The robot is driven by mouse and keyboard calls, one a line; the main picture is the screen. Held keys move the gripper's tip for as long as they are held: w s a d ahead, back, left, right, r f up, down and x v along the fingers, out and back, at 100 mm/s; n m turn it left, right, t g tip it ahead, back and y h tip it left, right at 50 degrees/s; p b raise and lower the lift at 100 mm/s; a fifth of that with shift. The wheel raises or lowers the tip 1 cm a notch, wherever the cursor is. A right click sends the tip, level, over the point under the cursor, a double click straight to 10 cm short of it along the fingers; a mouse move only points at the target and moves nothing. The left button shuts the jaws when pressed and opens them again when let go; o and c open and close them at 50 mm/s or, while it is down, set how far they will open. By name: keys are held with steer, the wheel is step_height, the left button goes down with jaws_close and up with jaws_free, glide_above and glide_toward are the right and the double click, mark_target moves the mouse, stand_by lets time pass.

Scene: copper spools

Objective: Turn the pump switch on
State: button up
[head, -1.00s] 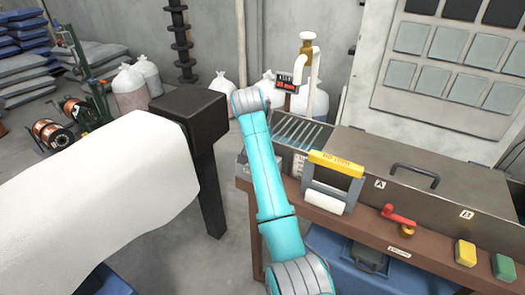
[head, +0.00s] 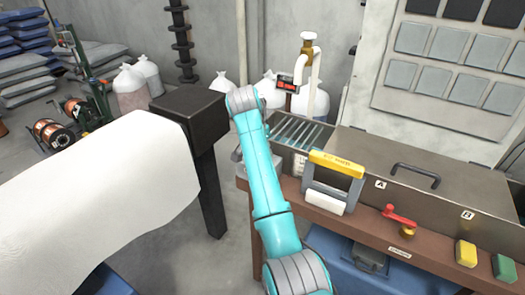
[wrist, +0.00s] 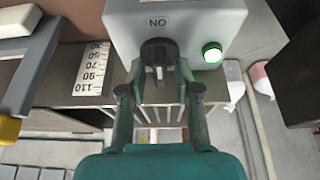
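The pump switch is a dark round knob (wrist: 158,52) on a pale grey box (wrist: 195,20) in the wrist view. Its white mark points down in the picture, and a green lamp (wrist: 212,53) beside it is lit. A label above the knob reads upside down as ON. My gripper (wrist: 160,82) is open, with one finger on each side of the knob's lower part. I cannot tell whether the fingers touch it. In the head view the grey box (head: 252,163) shows only partly, behind my teal arm, and the gripper is hidden.
A yellow-topped frame with a white roll (head: 325,203) stands on the brown bench. A red crank handle (head: 399,215) and yellow (head: 466,253) and green (head: 503,267) blocks sit along its front. A black post (head: 190,110) stands left of my arm.

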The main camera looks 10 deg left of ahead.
steer(key=v, duration=0.7)
steer(key=shift+r, duration=0.25)
steer(key=shift+s, duration=0.1)
